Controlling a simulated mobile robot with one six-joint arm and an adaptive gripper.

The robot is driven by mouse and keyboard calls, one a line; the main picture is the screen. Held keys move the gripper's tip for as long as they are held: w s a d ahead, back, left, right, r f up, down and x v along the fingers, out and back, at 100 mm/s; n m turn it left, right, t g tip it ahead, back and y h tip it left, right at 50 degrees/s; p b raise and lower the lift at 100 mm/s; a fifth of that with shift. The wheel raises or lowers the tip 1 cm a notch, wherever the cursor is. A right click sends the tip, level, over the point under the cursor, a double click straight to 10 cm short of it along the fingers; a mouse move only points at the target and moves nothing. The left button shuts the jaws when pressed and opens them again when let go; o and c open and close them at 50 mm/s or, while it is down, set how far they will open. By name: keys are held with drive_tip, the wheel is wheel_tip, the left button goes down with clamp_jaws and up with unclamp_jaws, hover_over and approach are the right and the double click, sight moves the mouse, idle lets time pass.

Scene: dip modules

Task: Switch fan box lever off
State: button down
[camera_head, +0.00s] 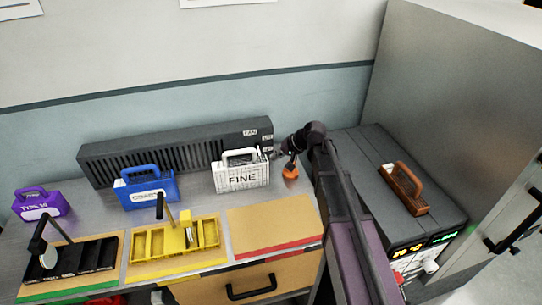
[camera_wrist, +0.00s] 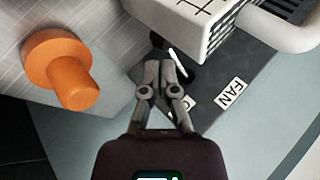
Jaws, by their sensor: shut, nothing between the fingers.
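The fan box (camera_head: 170,150) is a long dark grey vented box against the wall, with a FAN label at its right end. In the wrist view, its dark face (camera_wrist: 245,72) carries the FAN label (camera_wrist: 230,92) and a second label partly hidden by my finger. A small dark lever (camera_wrist: 178,72) with a pale strip shows just beside my fingertips; I cannot tell which position it is in. My gripper (camera_wrist: 160,64) is shut and empty, with its tips close to the lever; contact is unclear. In the head view, my gripper (camera_head: 276,155) is at the box's right end.
A white module marked FINE (camera_head: 242,178) stands close left of my gripper; it also shows in the wrist view (camera_wrist: 205,22). An orange knob (camera_head: 290,170) is close by, also in the wrist view (camera_wrist: 65,65). Blue (camera_head: 150,190) and purple (camera_head: 40,204) modules stand farther left.

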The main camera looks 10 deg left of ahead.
drive_tip(key=p+v, duration=0.7)
drive_tip(key=v, duration=0.4)
drive_tip(key=shift+s+d, duration=0.25)
drive_tip(key=shift+d, duration=0.05)
drive_tip(key=shift+s+f, duration=0.1)
drive_tip(key=shift+f, duration=0.1)
